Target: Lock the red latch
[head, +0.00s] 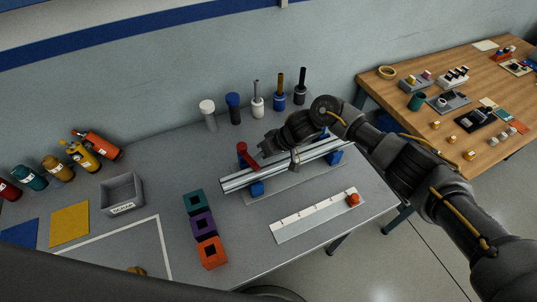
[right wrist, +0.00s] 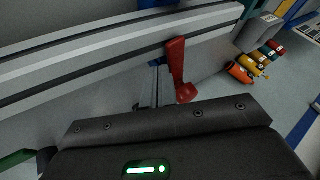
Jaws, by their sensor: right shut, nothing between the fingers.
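The red latch (head: 247,157) is a short red lever with a rounded knob, mounted on the silver rail (head: 310,153) near its left end. In the right wrist view the red latch (right wrist: 176,65) crosses the rail's near face, with its knob towards my gripper. My right gripper (head: 266,146) is shut and empty, just right of the latch in the head view. I cannot tell whether it touches the latch. Its fingertips are mostly hidden in both views. My left gripper is not in view.
Blue supports (head: 257,188) hold the rail above the table. Several upright tools (head: 257,107) stand behind it. Teal, purple and orange blocks (head: 203,224) lie in front left. A white scale strip (head: 315,216) with a red knob (head: 352,199) lies in front. A grey bin (head: 121,190) stands left.

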